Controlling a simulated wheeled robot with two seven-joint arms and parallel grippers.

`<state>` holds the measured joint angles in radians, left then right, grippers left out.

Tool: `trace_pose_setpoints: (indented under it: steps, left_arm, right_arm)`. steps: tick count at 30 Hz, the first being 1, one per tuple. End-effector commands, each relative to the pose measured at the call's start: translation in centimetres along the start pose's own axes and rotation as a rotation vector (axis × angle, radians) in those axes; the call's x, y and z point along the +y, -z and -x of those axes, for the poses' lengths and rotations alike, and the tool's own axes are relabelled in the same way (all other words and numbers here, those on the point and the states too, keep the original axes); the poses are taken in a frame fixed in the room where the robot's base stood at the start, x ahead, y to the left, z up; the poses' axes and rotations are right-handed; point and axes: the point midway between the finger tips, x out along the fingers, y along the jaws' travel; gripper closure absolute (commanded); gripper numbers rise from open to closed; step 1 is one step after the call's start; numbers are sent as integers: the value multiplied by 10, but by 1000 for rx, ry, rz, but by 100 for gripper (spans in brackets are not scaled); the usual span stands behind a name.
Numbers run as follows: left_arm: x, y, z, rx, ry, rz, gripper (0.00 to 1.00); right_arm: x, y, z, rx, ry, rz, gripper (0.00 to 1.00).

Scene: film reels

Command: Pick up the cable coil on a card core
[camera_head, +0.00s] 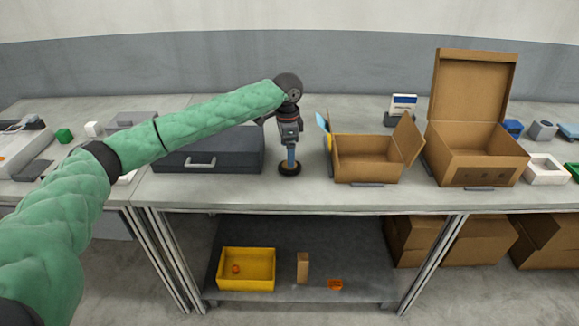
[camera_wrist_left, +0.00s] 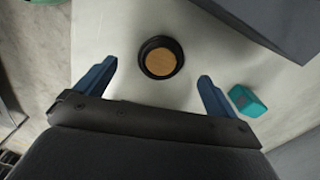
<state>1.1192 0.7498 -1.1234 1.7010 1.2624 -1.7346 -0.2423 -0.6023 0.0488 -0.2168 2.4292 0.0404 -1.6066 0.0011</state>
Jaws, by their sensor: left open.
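The cable coil, a black ring around a round tan card core, lies flat on the grey table. In the left wrist view the coil (camera_wrist_left: 144,69) lies ahead of and between the two blue fingers. My left gripper (camera_head: 291,157) points down above it, open and empty; its fingers also show in the left wrist view (camera_wrist_left: 157,72), spread wider than the coil. The fingers partly hide the coil in the head view. My right gripper is not in view.
A dark case (camera_head: 225,158) lies left of the coil. An open cardboard box (camera_head: 367,167) stands to the right, with a taller one (camera_head: 480,173) beyond. A teal block (camera_wrist_left: 247,101) is near the right finger. A yellow bin (camera_head: 247,283) sits on the lower shelf.

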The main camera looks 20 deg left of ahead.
Motion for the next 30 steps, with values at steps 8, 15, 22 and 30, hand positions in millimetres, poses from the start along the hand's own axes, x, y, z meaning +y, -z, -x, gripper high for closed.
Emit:
trace_pose_setpoints:
  steps: [8, 15, 22, 30]
  left_arm:
    - [-4, 2, -30, -1, 0, 0, 5]
    - [-4, 2, -51, 1, 2, -1, 5]
    - [-4, 2, -52, 1, 2, -1, 7]
    - [-4, 2, -52, 1, 2, 0, 56]
  right_arm:
    - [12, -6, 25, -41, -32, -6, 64]
    - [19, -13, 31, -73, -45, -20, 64]
    - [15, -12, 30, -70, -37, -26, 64]
    - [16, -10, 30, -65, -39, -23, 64]
